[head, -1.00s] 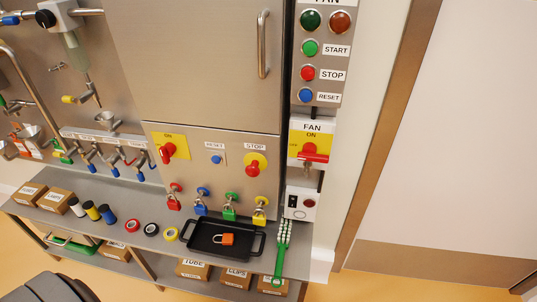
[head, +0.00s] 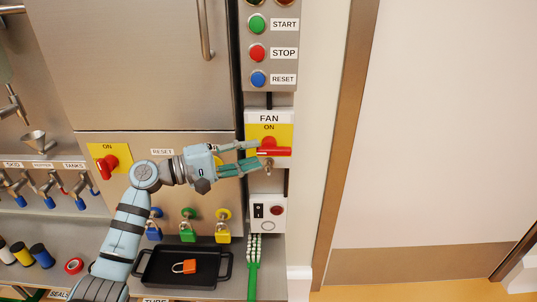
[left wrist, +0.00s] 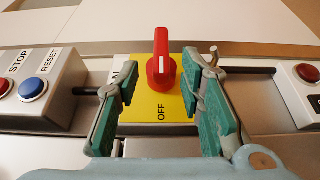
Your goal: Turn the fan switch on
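The fan switch (head: 270,148) is a red handle on a yellow plate (head: 287,133) below the FAN label. The handle lies horizontal; ON is above it. In the left wrist view, the red handle (left wrist: 161,66) sits between my finger pads, with OFF printed on the yellow plate (left wrist: 146,106). My left gripper (head: 252,157) is open at the switch from the left, one finger above and one below the handle's level. It also shows in the left wrist view (left wrist: 162,72), with gaps beside the handle and no clear contact. My right gripper is out of view.
START, STOP and RESET buttons (head: 258,53) are above the switch. A small white box (head: 267,213) is below it. A black tray (head: 155,270) holds an orange padlock (head: 184,267). Another red switch (head: 107,163) is to the left. The wall at right is clear.

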